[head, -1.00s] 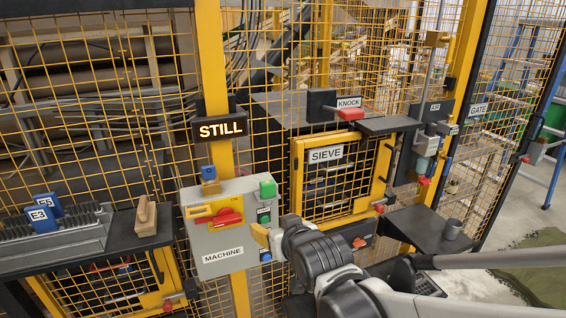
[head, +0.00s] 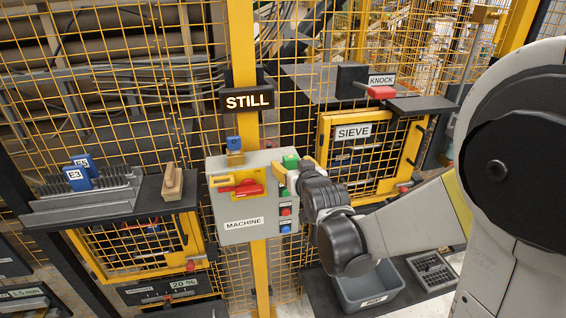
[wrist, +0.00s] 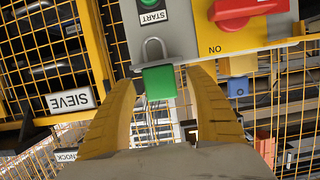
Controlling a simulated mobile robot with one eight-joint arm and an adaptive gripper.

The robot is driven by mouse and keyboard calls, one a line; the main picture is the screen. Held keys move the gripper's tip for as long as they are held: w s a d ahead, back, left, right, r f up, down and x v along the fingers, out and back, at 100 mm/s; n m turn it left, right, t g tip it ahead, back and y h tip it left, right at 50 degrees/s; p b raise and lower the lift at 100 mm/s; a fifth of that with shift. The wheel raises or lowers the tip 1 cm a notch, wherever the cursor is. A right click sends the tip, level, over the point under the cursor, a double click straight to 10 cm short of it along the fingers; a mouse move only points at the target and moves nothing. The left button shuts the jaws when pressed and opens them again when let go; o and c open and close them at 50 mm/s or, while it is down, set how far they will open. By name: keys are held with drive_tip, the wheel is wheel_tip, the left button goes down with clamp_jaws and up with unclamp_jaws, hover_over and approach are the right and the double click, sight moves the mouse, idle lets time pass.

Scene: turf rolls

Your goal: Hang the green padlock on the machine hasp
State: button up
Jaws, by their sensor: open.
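The green padlock (head: 290,162) is at the upper right corner of the grey MACHINE box (head: 243,208). The wrist view, which is upside down, shows its green body (wrist: 159,83) and grey shackle (wrist: 154,49); what supports it is unclear. My gripper (wrist: 163,80) is open, with one yellow finger on either side of the padlock body and visible gaps. In the head view my gripper (head: 297,176) is at the box's right edge. The yellow hasp area (head: 224,181) with a red handle (head: 240,190) is on the box's front, left of the padlock.
A blue padlock (head: 234,143) stands on a mustard-coloured piece at the box's top left. Green, red and blue buttons run down the box's right side. A yellow post and mesh fence stand behind. A shelf (head: 110,203) is at left, a grey bin (head: 368,292) below right.

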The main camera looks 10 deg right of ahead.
drive_tip(key=shift+w+f, duration=0.15)
drive_tip(key=shift+w, duration=0.45)
drive_tip(key=shift+s, duration=0.1)
drive_tip(key=c, duration=1.3)
drive_tip(key=shift+c, duration=0.2)
